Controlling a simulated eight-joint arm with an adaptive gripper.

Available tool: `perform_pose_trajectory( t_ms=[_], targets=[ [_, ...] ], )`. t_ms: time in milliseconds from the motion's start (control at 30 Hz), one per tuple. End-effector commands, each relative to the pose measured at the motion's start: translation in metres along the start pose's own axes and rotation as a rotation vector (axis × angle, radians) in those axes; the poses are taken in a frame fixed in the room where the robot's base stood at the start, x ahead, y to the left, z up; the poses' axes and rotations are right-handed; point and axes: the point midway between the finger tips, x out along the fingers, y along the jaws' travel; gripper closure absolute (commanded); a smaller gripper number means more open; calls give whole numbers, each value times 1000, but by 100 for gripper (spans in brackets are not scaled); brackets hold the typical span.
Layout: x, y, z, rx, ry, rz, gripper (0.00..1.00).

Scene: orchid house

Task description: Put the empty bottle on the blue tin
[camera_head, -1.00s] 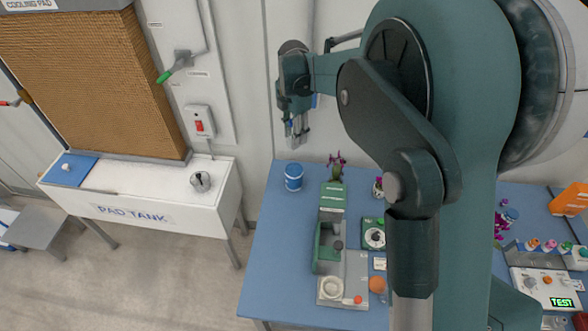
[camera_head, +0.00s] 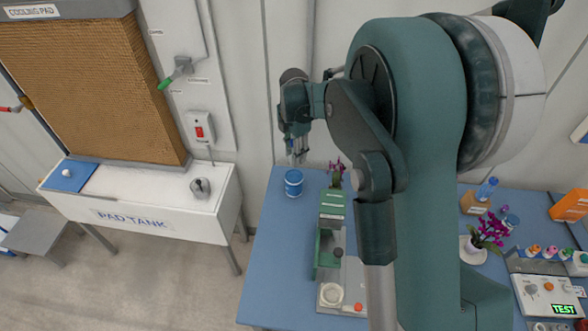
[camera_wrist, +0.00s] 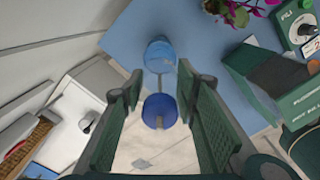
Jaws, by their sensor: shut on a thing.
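The blue tin (camera_head: 294,186) stands upright at the back left of the blue table, with a pale band around it. In the wrist view the tin (camera_wrist: 160,57) shows beyond the fingertips. My gripper (camera_head: 297,158) points down just above the tin. In the wrist view my gripper (camera_wrist: 160,78) has its fingers either side of a dark blue round piece, which seems to be the cap of the held bottle (camera_wrist: 159,112). The bottle's body is hard to make out. I cannot tell whether it touches the tin.
A purple orchid (camera_head: 337,173) stands just right of the tin. A green and grey device (camera_head: 330,245) lies in front of it. The white pad tank (camera_head: 150,205) stands left of the table, across a gap. A second orchid (camera_head: 487,235) and a blue bottle (camera_head: 487,188) are farther right.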

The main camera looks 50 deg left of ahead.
Motion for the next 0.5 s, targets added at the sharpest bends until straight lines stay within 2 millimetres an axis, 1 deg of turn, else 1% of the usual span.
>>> perform_pose_trajectory(
  t_ms=[100,200,333,500],
  targets=[
    [17,0,0,0,0,0,79],
    [29,0,0,0,0,0,79],
    [36,0,0,0,0,0,79],
    [38,0,0,0,0,0,79]
  ],
)
